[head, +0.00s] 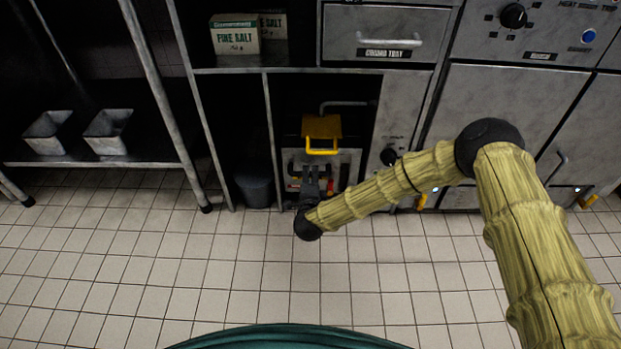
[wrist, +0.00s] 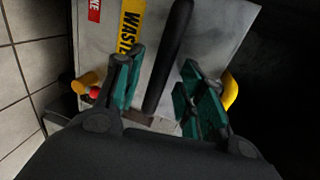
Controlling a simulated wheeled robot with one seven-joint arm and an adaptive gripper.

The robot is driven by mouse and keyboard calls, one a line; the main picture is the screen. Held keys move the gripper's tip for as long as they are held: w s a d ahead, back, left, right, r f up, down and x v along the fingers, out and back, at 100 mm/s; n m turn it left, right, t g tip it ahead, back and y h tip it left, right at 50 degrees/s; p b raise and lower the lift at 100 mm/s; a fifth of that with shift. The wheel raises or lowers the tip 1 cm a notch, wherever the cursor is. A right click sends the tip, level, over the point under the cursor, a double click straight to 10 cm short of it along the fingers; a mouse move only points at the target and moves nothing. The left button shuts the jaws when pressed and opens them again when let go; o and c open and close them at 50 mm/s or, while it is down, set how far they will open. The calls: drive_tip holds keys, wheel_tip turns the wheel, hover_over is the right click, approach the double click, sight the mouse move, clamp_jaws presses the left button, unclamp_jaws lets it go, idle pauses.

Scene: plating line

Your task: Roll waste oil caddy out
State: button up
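The waste oil caddy (head: 343,163) stands in the open bay under the counter, a grey box with a yellow part (head: 321,127) on top. Its grey front (wrist: 160,40) fills the middle of the wrist view, with a yellow "WASTE" label and a red label. A black bar handle (wrist: 169,55) crosses that front. My gripper (head: 311,180) is at the caddy's front. In the wrist view my gripper (wrist: 157,85) is open, with the handle between its fingers and gaps visible on both sides. My gripper hides part of the caddy's lower front.
A dark bin (head: 254,188) stands in the narrow bay left of the caddy. A rack (head: 150,165) with two metal pans is further left. The tiled floor (head: 240,270) before the bay is clear.

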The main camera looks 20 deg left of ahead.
drive_tip(key=shift+b+x, duration=0.3)
drive_tip(key=shift+x, duration=0.75)
drive_tip(key=shift+c, duration=0.5)
clamp_jaws()
